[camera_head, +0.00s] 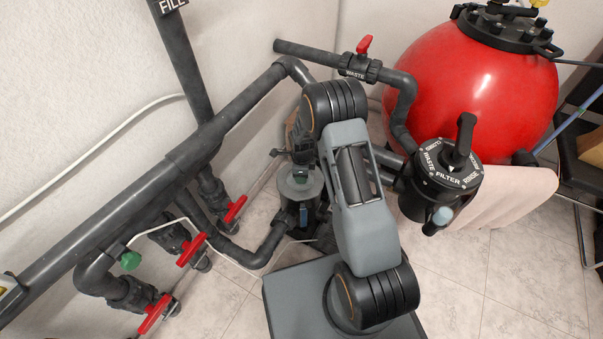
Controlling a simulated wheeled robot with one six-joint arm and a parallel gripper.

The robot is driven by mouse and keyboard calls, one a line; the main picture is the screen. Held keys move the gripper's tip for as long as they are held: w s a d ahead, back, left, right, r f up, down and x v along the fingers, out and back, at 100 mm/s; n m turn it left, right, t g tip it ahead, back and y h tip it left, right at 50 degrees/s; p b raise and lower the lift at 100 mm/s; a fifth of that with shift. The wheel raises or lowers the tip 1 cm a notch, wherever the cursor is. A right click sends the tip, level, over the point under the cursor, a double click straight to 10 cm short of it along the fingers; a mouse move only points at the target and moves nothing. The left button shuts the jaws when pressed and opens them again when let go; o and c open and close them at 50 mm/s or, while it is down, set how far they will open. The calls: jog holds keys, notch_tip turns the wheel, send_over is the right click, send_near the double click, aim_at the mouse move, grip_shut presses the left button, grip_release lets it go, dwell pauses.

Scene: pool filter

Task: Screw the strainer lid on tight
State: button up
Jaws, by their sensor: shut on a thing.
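The strainer lid (313,186) is a round, greyish disc left of the picture's middle, on top of the dark strainer housing (290,213). My gripper (300,172) points down onto the lid from above and is shut on its middle part. My wrist and the gripper cover the lid's far side, and my grey arm passes close on the right. The lid looks about level on the housing. The seam and threads are too small to make out, so I cannot tell how tightly it sits.
Dark pipes with red-handled valves (192,249) run along the left wall. A multiport valve (447,172) and a red filter tank (462,85) with a pale towel (515,196) stand to the right. A red-handled waste valve (360,62) is behind. Tiled floor is open at front right.

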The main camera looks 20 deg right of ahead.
jog(key=m, duration=0.3)
jog(key=shift+a+m, duration=0.1)
jog(key=shift+m, duration=0.2)
jog(key=o, duration=1.2)
jog(key=shift+c, duration=0.2)
jog(key=shift+s, duration=0.1)
jog(key=shift+r, duration=0.1)
jog(key=shift+r+p, duration=1.6)
jog(key=shift+r, duration=0.5)
